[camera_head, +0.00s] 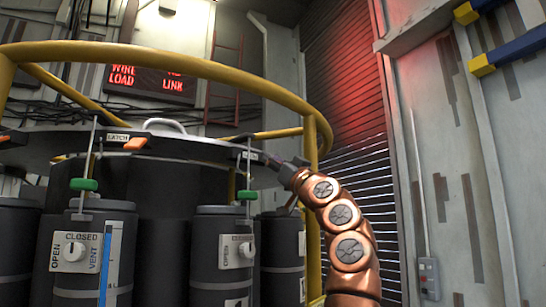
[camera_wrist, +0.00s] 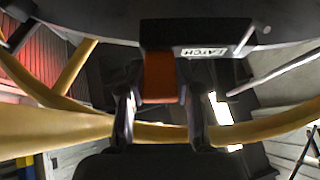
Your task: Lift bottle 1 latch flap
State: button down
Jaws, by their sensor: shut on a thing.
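My gripper (camera_head: 274,161) reaches the rim of the dark round rack plate (camera_head: 190,150), at a latch label (camera_head: 251,155). In the wrist view, an orange latch flap (camera_wrist: 161,80) hangs from a dark latch housing (camera_wrist: 195,35) marked LATCH. My gripper's fingers (camera_wrist: 162,104) stand on either side of the flap and are shut on it. In the head view this flap is hidden by my gripper. A dark bottle (camera_head: 222,262) with an OPEN/CLOSED dial stands below that latch. I cannot read any bottle number.
Another orange flap (camera_head: 135,144) and a second bottle (camera_head: 92,250) with a blue gauge are to the left. A yellow ring rail (camera_head: 190,58) on posts surrounds the rack. Thin vertical rods with green grips (camera_head: 84,184) stand before the plate. A shuttered wall is behind right.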

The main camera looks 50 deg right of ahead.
jog(key=shift+s+r+g+p, duration=0.1)
jog(key=shift+r+g+p, duration=0.95)
jog(key=shift+p, duration=1.15)
jog(key=shift+f+g+p, duration=0.35)
jog(key=shift+g+p, duration=0.15)
jog(key=shift+g, duration=0.05)
jog(key=shift+f, duration=0.1)
jog(key=c, duration=0.8)
grip_release()
jog(key=shift+s, duration=0.1)
jog(key=shift+s+a, duration=0.25)
jog(key=shift+s, duration=0.3)
jog(key=v, duration=1)
jog(key=shift+s+d+f, duration=0.3)
